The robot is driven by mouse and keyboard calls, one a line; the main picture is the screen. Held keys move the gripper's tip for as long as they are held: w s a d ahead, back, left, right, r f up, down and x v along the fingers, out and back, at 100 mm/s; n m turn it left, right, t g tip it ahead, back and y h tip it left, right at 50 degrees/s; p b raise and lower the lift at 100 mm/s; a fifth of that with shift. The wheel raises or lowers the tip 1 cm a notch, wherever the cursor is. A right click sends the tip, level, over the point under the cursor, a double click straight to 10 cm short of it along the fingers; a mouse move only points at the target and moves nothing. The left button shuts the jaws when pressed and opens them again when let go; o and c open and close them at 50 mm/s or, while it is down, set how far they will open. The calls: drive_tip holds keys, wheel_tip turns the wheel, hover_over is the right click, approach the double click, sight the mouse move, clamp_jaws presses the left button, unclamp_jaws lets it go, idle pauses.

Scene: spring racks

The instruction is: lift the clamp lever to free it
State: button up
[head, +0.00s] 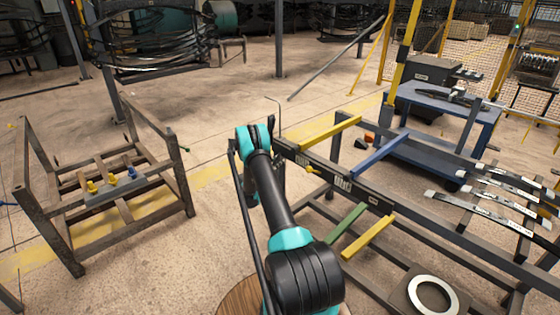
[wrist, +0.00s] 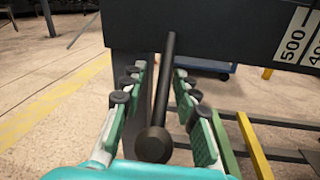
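The clamp lever shows in the wrist view as a dark rod (wrist: 165,80) with a round knob (wrist: 153,145) at its near end. It stands in front of a dark beam (wrist: 225,30) with white number labels. My gripper (wrist: 159,72) is open, with its green, dark-padded fingers on either side of the rod. Gaps show between the rod and both fingers. In the head view my arm hides most of the gripper and I cannot make out the lever.
The long labelled beam (head: 340,181) of a rack runs right from my wrist, with yellow (head: 332,131) and blue (head: 381,153) bars sticking out. A rusty frame (head: 180,190) stands at left, a blue cart (head: 440,103) at back right. Floor between frame and arm is clear.

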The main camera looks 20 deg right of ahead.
clamp_jaws()
